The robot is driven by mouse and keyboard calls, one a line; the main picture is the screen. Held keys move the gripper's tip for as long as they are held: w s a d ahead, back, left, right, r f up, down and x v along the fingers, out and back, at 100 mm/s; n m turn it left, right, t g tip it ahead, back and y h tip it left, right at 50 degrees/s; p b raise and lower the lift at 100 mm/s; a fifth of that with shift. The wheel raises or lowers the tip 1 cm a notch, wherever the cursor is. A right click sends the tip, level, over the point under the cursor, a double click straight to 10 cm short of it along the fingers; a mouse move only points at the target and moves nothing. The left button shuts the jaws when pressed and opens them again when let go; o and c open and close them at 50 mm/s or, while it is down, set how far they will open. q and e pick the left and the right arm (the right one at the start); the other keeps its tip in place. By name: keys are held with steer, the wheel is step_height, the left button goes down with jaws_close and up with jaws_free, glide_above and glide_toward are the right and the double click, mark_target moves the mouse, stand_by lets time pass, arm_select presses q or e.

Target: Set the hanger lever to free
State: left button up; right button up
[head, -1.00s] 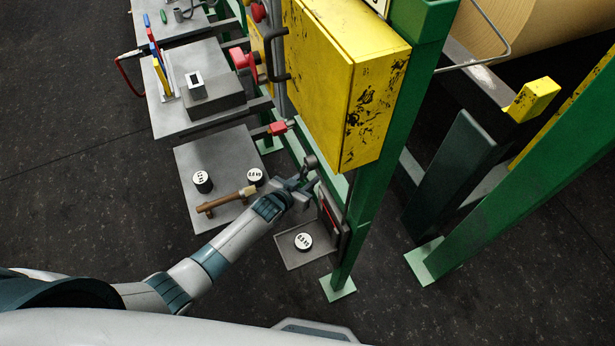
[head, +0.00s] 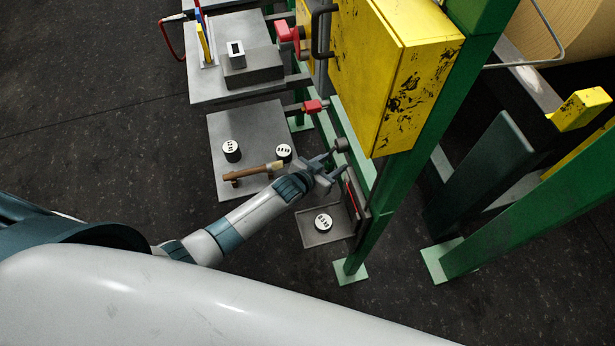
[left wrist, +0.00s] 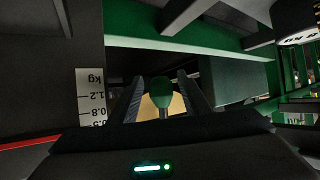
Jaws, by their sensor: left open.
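My left gripper (head: 334,163) is open beside the green frame, under the yellow cabinet. In the left wrist view its two fingers (left wrist: 161,95) stand either side of a round green knob (left wrist: 161,90) on a short grey stem. The knob looks like the end of the hanger lever. I see space between it and each finger, and cannot tell how deep it sits between them. In the head view the knob cannot be made out at the gripper. A dark round piece (head: 342,145) is just beyond the fingers. My right gripper is not in view.
A scale marked in kg (left wrist: 90,95) is left of the fingers. A small tray (head: 340,238) with a weight (head: 323,222) lies below the gripper. A grey plate (head: 222,185) holds two weights and a brown-handled tool (head: 252,173). The yellow cabinet (head: 385,60) hangs above.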

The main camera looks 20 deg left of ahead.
arm_select(q)
steer(key=v, duration=1.5)
steer(key=shift+s+b, duration=0.25)
steer(key=shift+b, duration=0.1)
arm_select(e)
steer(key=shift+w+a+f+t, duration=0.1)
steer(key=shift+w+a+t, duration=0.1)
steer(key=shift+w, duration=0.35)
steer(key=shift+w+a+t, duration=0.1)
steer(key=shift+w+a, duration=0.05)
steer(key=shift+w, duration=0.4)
arm_select(q)
steer(key=shift+r, duration=0.1)
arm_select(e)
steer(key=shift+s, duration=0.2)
